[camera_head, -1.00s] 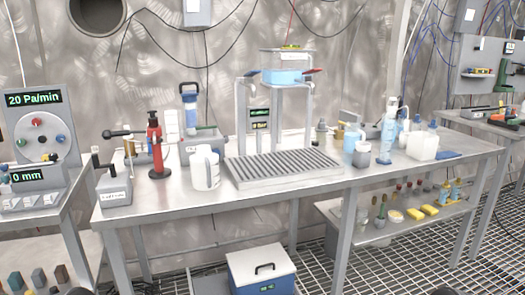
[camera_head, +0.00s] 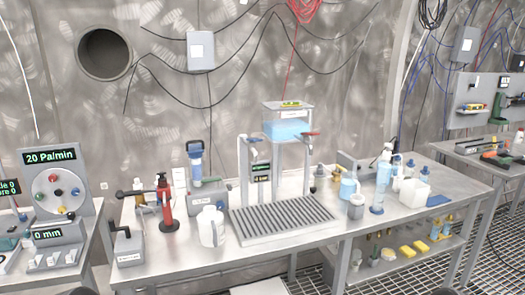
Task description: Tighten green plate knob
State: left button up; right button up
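A grey round plate (camera_head: 58,202) stands on the bench at the far left, on a panel that reads 20 Pa/min. It carries small coloured knobs. The green knob (camera_head: 40,195) looks to be the one on the plate's left side; it is very small here. A red knob (camera_head: 53,178) is at the top and a blue knob (camera_head: 75,191) at the right. How tight each knob is cannot be told. Neither of my grippers is in view. Only dark rounded parts of mine show at the bottom edge, apart from the plate.
A long steel table (camera_head: 180,246) fills the middle. It bears a red pump (camera_head: 166,205), a white jug (camera_head: 211,226), a ribbed tray (camera_head: 285,220) and several bottles. A gap separates it from the left bench. A 0 mm display box (camera_head: 55,245) sits below the plate.

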aim_at(39, 196)
jog(key=u, duration=1.3)
jog(key=j+z, duration=0.1)
jog(key=z, duration=0.25)
jog(key=j+z, duration=0.1)
jog(key=z, duration=0.3)
jog(key=j+z, duration=0.1)
jog(key=z, duration=0.25)
jog(key=j+z, duration=0.2)
jog(key=j, duration=0.2)
jog(key=k+j+z, duration=0.2)
jog(key=j, duration=0.2)
jog(key=j+z, duration=0.2)
jog(key=j, duration=0.2)
jog(key=k+j+z, duration=0.2)
jog(key=j, duration=0.2)
jog(key=j+z, duration=0.2)
jog(key=j, duration=0.15)
jog(key=k+j, duration=0.25)
jog(key=j, duration=0.2)
jog(key=k+j+z, duration=0.1)
jog(key=j, duration=0.4)
jog(key=k+j, duration=0.65)
jog(key=j, duration=0.25)
jog(key=k+j+z, duration=0.1)
jog(key=k+j, duration=0.15)
jog(key=j, duration=0.2)
jog(key=k+j, duration=0.25)
jog(key=j, duration=0.2)
